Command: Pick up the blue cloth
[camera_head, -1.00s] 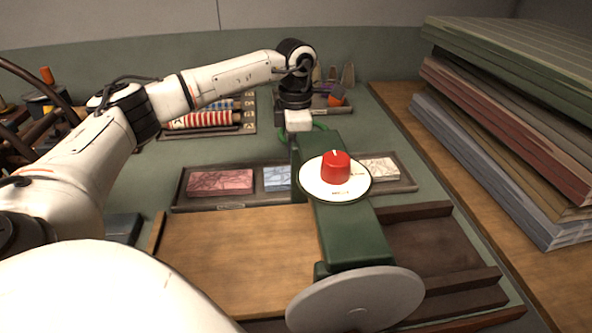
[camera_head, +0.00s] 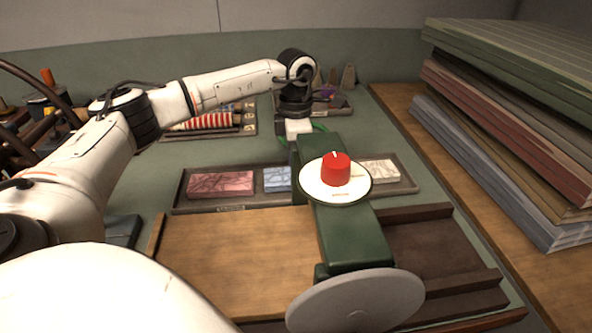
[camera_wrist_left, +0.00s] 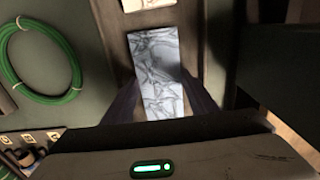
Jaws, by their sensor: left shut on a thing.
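The blue cloth (camera_head: 277,180) is a flat, pale blue marbled bundle in the middle of a dark tray (camera_head: 183,192), partly hidden by the green machine in the head view. In the left wrist view the blue cloth (camera_wrist_left: 158,60) lies between the two dark fingers of my left gripper (camera_wrist_left: 160,95), which is shut on it. In the head view the fingers are hidden behind the machine; only my wrist shows above. My right gripper is not in view.
A green machine (camera_head: 345,232) with a red knob (camera_head: 336,170) stands close in front of the tray. A red cloth (camera_head: 220,184) and a cream cloth (camera_head: 379,171) share the tray. Stacked boards (camera_head: 505,130) rise at right. A green wire coil (camera_wrist_left: 40,62) lies beside the tray.

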